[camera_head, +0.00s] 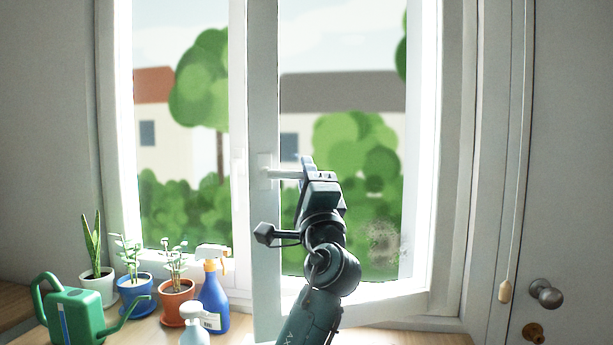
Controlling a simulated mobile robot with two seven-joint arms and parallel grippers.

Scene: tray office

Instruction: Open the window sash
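The white window sash (263,240) on the right side of the window is ajar. Its left stile stands nearer to me than the frame, and its bottom rail slants toward me. The white handle (282,174) on that stile lies level and points right. My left gripper (306,173) is at the free end of the handle and appears closed around it; its fingers hide the handle's tip. My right gripper is not in view.
On the sill at left are a green watering can (75,318), several potted plants, a blue spray bottle (212,300) and a pale bottle (194,331) near the sash's lower left corner. A pull cord (506,290) and a door knob (545,292) are at right.

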